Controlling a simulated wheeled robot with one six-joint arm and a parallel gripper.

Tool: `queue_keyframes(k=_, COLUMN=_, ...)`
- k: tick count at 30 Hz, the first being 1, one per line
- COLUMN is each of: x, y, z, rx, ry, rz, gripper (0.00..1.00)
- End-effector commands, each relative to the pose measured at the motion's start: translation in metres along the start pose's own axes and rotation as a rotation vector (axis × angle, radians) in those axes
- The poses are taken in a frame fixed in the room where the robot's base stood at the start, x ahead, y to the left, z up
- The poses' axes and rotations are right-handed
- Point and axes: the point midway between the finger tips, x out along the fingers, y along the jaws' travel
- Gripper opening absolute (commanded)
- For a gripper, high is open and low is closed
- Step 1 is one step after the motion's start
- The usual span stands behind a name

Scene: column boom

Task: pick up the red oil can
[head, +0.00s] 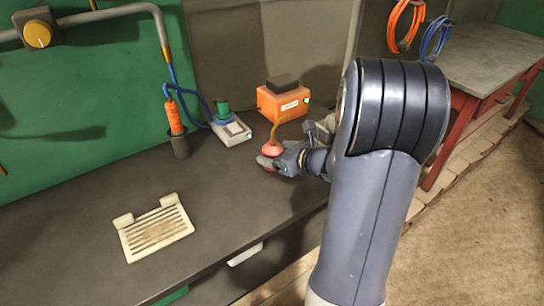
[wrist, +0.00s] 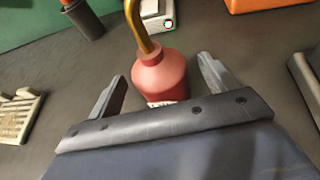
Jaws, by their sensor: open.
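The red oil can (wrist: 160,76) has a rounded body and a brass-coloured spout, and it stands on the dark bench. In the head view the red oil can (head: 271,149) is partly hidden by my gripper. My gripper (wrist: 163,88) is open in the wrist view, with one finger on each side of the can's body. Gaps show between both fingers and the can. The lower part of the can is hidden behind the gripper's palm edge. In the head view my gripper (head: 277,160) reaches in from the right at the can.
An orange box (head: 283,103) with a dark top stands just behind the can. A soldering station (head: 231,131) and an orange-handled iron in its holder (head: 179,143) stand to the left. A slotted cream tray (head: 155,229) lies at the front left. The bench (head: 215,190) between is clear.

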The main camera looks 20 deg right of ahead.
Motion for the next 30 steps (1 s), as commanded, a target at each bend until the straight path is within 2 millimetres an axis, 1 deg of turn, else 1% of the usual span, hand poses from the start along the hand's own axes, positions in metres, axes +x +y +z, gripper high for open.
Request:
queue_keyframes(k=1, x=0.008, y=0.001, z=-0.002, rx=0.001, ry=0.003, rz=0.004, gripper=0.81)
queue_keyframes(k=6, x=0.033, y=0.002, z=-0.003, rx=0.001, ry=0.002, rz=0.004, gripper=0.81)
queue_keyframes(k=9, x=0.041, y=0.001, z=-0.003, rx=0.0, ry=0.002, rz=0.002, gripper=0.81)
queue_keyframes(k=17, x=0.043, y=0.001, z=-0.003, rx=0.0, ry=0.001, rz=0.0, gripper=0.81)
queue_keyframes(k=30, x=0.043, y=0.001, z=-0.003, rx=0.0, ry=0.001, rz=0.0, gripper=0.45)
